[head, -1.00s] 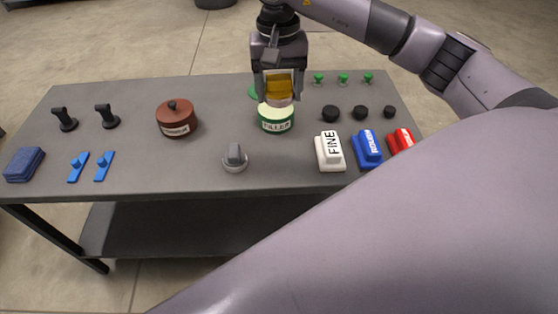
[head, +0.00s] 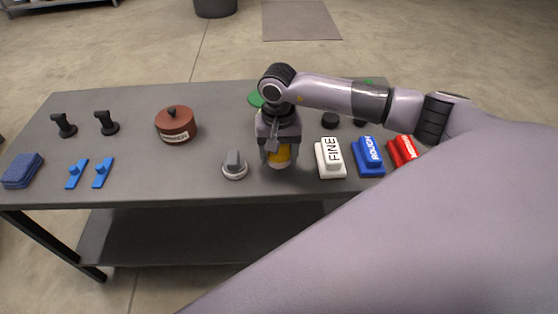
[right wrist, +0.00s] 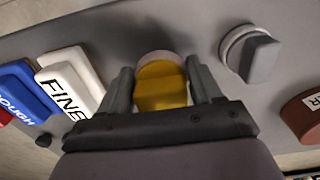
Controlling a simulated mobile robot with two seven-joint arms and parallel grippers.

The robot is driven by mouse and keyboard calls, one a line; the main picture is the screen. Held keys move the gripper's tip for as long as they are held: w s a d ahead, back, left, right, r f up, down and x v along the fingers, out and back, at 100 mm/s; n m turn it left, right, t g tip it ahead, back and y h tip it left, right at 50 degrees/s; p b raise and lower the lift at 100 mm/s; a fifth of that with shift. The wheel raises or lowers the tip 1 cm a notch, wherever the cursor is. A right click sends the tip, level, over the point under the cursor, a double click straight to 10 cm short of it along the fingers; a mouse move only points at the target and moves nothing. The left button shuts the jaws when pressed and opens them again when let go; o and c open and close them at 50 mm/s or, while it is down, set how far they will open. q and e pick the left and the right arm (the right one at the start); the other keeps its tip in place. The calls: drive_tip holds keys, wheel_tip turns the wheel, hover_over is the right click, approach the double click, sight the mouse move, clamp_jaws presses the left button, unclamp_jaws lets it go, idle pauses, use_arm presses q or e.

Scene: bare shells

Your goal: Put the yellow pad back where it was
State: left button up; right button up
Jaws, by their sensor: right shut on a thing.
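The yellow pad (head: 283,153) has a yellow body with a pale layer at its lower end. My right gripper (head: 279,156) is shut on it, pointing down over the front of the table between the grey knob and the white FINE block. In the right wrist view the yellow pad (right wrist: 162,90) sits between the two fingers, its pale layer at the far end. I cannot tell whether it touches the tabletop. My left gripper is not in view.
The grey knob (head: 235,166) stands close left; the white FINE block (head: 330,160), blue ROUGH block (head: 368,157) and red block (head: 403,151) are to the right. A brown lidded pot (head: 176,125) is farther left. A green disc (head: 256,98) lies behind my gripper. My arm hides the filler tin.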

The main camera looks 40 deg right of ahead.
sight(279, 155)
drive_tip(key=shift+f, duration=1.45)
drive_tip(key=shift+f, duration=0.15)
drive_tip(key=o, duration=1)
